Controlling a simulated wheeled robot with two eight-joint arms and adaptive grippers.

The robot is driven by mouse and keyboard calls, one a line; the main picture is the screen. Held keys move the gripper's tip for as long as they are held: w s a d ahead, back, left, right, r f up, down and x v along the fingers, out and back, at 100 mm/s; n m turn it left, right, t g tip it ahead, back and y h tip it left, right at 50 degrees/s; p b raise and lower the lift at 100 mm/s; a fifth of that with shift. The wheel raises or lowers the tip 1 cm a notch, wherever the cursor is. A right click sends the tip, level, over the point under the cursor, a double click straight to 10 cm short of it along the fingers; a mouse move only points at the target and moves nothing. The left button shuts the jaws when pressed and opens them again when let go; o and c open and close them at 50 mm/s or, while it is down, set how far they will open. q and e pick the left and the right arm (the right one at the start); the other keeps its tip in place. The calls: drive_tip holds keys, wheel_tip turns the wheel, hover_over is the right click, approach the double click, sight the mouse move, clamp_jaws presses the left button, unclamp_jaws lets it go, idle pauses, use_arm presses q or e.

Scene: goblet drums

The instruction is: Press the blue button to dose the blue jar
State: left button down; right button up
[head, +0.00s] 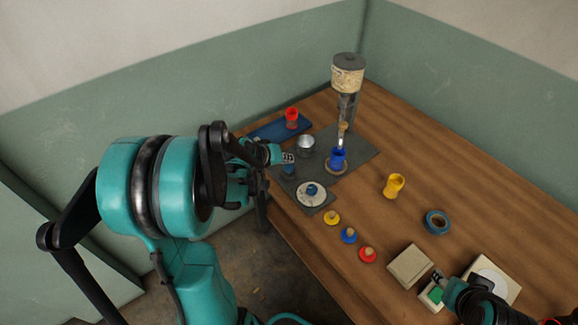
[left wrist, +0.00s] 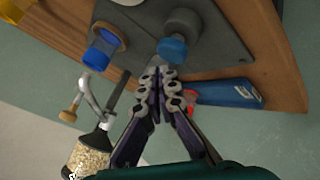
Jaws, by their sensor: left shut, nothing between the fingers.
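The blue jar (head: 338,158) stands upright on a round base under the dispenser (head: 347,80). It also shows in the left wrist view (left wrist: 101,50). A short blue cylinder (head: 289,170), which looks like the blue button, stands on the grey plate left of the jar. It also shows in the left wrist view (left wrist: 172,48). My left gripper (head: 288,158) is shut and empty, its fingertips close by the blue button; I cannot tell whether they touch. My right gripper (head: 438,276) is by a green-topped box at lower right; its finger state is unclear.
A red jar (head: 292,117) stands on a blue tray (head: 272,131). A metal cup (head: 306,146) is behind the button. A pale disc (head: 309,199) with a blue top is in front. Yellow, blue and red knobbed lids, a yellow jar (head: 394,186) and tape (head: 437,222) lie rightward.

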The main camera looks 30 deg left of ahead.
sight(287, 168)
use_arm(q)
drive_tip(key=shift+f, duration=0.15)
idle(0.3)
drive_tip(key=shift+f+b, duration=0.3)
drive_tip(key=shift+b, duration=0.15)
drive_tip(key=shift+f+b, duration=0.9)
drive_tip(key=shift+f, duration=0.1)
idle(0.8)
drive_tip(key=shift+r, duration=0.1)
drive_tip(key=shift+r+p, duration=1.2)
drive_tip(key=shift+r, duration=0.15)
wheel_tip(287, 168, up, 5)
drive_tip(key=p, duration=0.4)
drive_tip(key=shift+r, duration=0.1)
